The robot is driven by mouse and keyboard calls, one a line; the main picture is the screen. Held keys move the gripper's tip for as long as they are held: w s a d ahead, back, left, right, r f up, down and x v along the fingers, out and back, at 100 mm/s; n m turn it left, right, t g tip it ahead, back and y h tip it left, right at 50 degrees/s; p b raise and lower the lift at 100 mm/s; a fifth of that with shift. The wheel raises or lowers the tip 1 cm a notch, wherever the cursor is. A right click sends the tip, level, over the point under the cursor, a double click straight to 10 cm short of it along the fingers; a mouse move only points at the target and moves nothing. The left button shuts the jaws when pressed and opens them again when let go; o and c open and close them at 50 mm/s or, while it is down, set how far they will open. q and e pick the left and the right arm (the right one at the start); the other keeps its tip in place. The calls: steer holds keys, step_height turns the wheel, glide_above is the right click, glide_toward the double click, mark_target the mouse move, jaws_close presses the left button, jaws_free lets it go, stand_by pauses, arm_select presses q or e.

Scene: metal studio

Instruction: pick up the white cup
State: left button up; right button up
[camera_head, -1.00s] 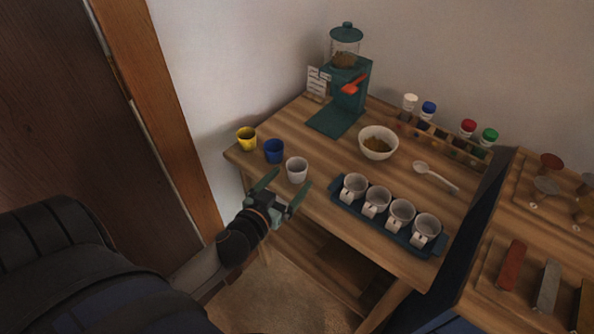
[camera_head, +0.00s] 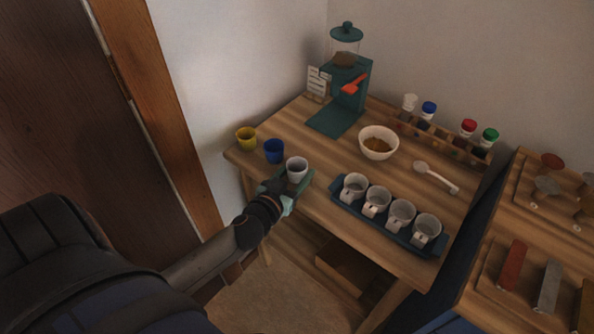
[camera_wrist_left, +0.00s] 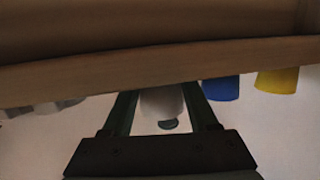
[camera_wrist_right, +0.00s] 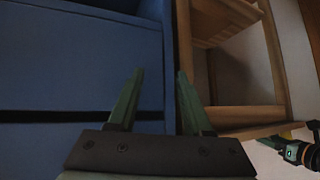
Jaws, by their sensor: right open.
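The white cup (camera_head: 297,170) stands upright near the left front edge of the wooden table, right of a blue cup (camera_head: 274,151) and a yellow cup (camera_head: 246,139). My left gripper (camera_head: 289,182) is at the cup, low down on its near side. In the left wrist view the white cup (camera_wrist_left: 162,103) sits between the two spread fingers (camera_wrist_left: 160,100); whether they touch it is hard to tell. The blue cup (camera_wrist_left: 221,88) and yellow cup (camera_wrist_left: 277,79) show beside it. My right gripper (camera_wrist_right: 160,85) is open and empty, facing blue drawers.
A dark blue tray (camera_head: 385,231) of several white mugs lies right of the white cup. Behind are a bowl (camera_head: 378,143), a spoon (camera_head: 436,177), a green dispenser (camera_head: 347,95) and a rack of coloured-cap bottles. A blue cabinet (camera_wrist_right: 80,70) stands before my right gripper.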

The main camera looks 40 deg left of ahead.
arm_select(q)
steer(key=c, duration=0.8)
steer(key=shift+c, duration=0.2)
steer(key=shift+r, duration=0.1)
